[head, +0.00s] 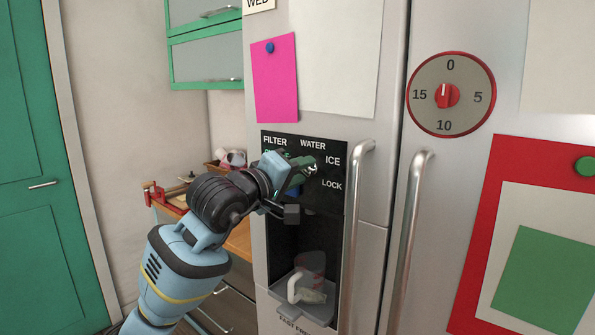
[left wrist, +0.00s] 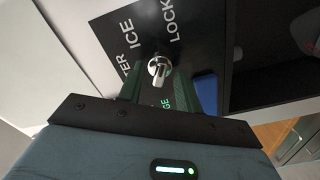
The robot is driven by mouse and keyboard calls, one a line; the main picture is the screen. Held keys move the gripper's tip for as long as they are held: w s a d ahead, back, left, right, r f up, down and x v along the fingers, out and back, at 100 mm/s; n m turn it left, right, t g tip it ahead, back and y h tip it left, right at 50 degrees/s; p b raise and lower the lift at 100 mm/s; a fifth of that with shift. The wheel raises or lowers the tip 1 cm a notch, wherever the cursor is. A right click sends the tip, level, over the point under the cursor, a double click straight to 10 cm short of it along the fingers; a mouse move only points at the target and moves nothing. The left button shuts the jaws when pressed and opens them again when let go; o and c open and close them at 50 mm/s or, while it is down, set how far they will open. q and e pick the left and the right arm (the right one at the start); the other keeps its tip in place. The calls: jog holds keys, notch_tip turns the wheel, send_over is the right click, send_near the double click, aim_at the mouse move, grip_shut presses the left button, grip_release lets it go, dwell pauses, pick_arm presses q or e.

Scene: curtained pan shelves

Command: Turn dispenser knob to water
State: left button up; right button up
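The black dispenser panel (head: 332,173) on the fridge door carries the labels FILTER, WATER, ICE and LOCK. A small silver knob (left wrist: 158,68) stands out from the panel in the left wrist view, by the ICE and LOCK labels; WATER is partly hidden. I cannot tell which label the knob points to. My left gripper (head: 303,171) is at the panel and hides part of it in the head view. In the left wrist view its green fingers (left wrist: 158,88) are spread apart, one on each side of the knob, with a gap visible. My right gripper is out of view.
Below the panel, a clear container (head: 311,264) with a pale handle stands in the dispenser recess. Two vertical fridge handles (head: 356,240) (head: 405,245) stick out to the right. A wooden counter (head: 238,240) with clutter is behind my left arm.

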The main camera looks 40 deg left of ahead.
pick_arm(q)
jog(key=shift+c, duration=0.4)
grip_shut()
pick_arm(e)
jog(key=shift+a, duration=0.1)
